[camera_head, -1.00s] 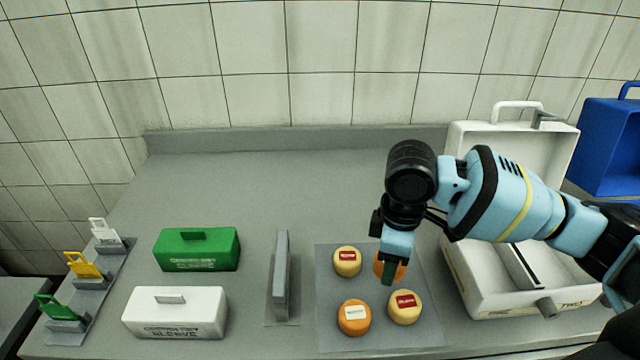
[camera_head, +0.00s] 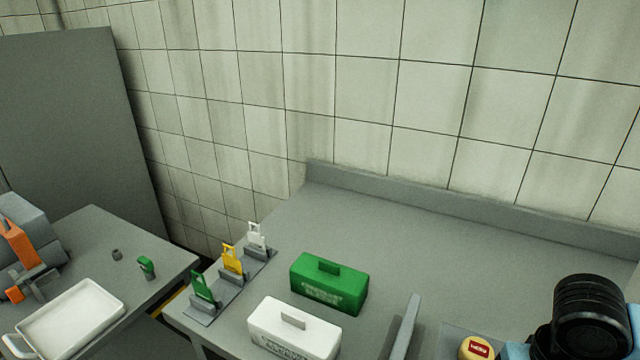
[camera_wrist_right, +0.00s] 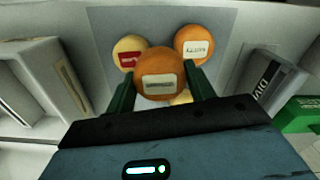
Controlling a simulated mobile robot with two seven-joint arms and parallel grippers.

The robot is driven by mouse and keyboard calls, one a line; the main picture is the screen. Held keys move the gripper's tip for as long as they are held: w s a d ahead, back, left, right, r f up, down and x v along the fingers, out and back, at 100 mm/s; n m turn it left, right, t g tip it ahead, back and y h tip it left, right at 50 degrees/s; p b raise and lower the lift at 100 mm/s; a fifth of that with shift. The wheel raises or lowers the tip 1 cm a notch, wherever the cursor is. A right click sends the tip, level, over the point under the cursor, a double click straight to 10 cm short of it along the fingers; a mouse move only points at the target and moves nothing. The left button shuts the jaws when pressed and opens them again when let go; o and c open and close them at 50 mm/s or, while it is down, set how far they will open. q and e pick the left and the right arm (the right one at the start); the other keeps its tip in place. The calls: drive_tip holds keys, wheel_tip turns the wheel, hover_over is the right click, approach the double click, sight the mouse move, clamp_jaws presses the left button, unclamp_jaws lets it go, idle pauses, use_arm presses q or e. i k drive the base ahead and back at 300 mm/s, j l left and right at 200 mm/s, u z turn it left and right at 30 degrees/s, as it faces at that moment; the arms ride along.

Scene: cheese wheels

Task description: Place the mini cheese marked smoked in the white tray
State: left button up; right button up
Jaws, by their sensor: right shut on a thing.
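The white tray (camera_head: 75,318) lies on a separate grey table at the lower left of the head view and looks empty. My right gripper (camera_wrist_right: 157,76) is shut on an orange mini cheese (camera_wrist_right: 160,83) with a pale label; I cannot read its word clearly. The cheese sits between the two green fingers and looks raised above the mat. My left gripper is not in view.
Other cheeses stay on the grey mat: a yellow one with a red label (camera_wrist_right: 130,54), an orange one (camera_wrist_right: 193,45) and one partly hidden. An upright grey divider (camera_head: 406,328), a green box (camera_head: 328,284), a white box (camera_head: 293,330) and colored tags (camera_head: 231,261) stand on the counter.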

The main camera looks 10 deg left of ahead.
sight(69, 316)
drive_tip(key=k, duration=0.55)
drive_tip(key=k+u, duration=0.1)
drive_tip(key=u, duration=2.4)
drive_tip(key=i+l, duration=1.3)
drive_tip(key=i, duration=0.05)
